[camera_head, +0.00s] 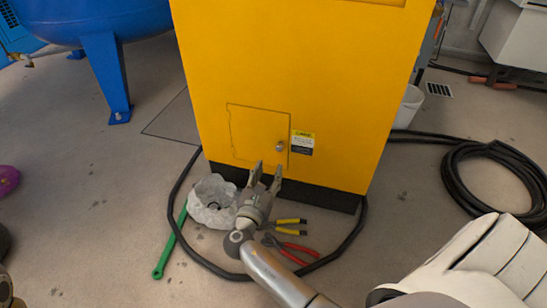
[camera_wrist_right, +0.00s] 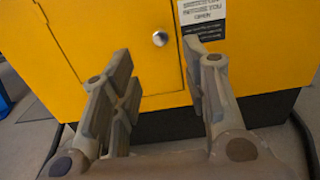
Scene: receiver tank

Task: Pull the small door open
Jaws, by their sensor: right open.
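The small door (camera_head: 255,138) is a yellow panel low on the front of a yellow cabinet (camera_head: 300,50). It looks closed, flush with the cabinet face. Its round silver knob (camera_head: 280,146) sits near the door's right edge. In the right wrist view the knob (camera_wrist_right: 160,39) shows beyond and above the gap between the fingers. My right gripper (camera_head: 265,174) is open and empty, just below the knob in the head view, and does not touch it. In the right wrist view its two fingers (camera_wrist_right: 160,85) stand wide apart. My left gripper is not in view.
A warning label (camera_head: 302,142) is right of the door. On the floor near my right gripper lie a grey lumpy piece (camera_head: 212,203), a green tool (camera_head: 170,244), yellow-handled (camera_head: 290,226) and red-handled pliers (camera_head: 296,253). A black hose loops around them. A blue tank (camera_head: 95,20) stands left.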

